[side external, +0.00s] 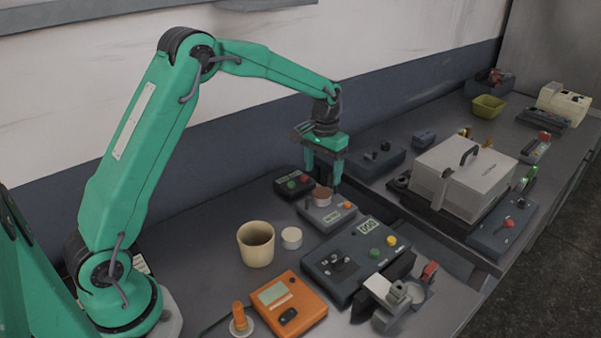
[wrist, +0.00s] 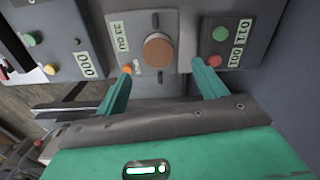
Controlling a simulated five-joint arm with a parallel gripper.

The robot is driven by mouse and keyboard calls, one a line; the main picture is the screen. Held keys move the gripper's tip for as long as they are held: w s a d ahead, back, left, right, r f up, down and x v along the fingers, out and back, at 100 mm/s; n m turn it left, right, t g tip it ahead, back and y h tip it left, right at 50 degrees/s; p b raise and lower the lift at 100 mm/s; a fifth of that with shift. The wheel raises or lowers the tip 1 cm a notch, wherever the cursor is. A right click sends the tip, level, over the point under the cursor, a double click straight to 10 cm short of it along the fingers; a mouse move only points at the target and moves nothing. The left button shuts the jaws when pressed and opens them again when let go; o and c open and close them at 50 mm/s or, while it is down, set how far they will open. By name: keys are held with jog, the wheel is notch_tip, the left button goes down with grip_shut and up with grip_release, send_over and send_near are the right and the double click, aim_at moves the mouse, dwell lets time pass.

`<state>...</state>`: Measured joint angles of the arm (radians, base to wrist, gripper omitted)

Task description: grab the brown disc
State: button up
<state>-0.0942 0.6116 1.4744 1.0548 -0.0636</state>
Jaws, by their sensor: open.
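The brown disc (side external: 322,194) sits on the pan of a small grey scale (side external: 326,213) near the middle of the bench. In the wrist view the brown disc (wrist: 158,51) is round and lies ahead of my fingertips, between their lines. My gripper (side external: 323,182) points down over the scale, with its fingers apart and close to the disc. In the wrist view my gripper (wrist: 160,72) is open and empty, one finger on each side of the scale's front. The side view does not show clearly how high the fingertips are.
A dark box with buttons (side external: 294,184) stands close left of the scale. A larger control box (side external: 355,258) is in front. A beige cup (side external: 256,244), a white cylinder (side external: 291,238) and an orange device (side external: 287,303) stand nearer my base. A white lidded box (side external: 465,178) is at right.

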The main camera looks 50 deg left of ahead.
aim_at(322, 192)
jog(key=shift+f, duration=0.75)
jog(key=shift+f, duration=0.1)
jog(key=shift+s+d+f, duration=0.1)
jog(key=shift+d+f, duration=0.05)
jog(key=shift+f, duration=2.35)
jog(key=shift+c, duration=0.2)
jog(key=c, duration=1.2)
jog(key=shift+r, duration=0.1)
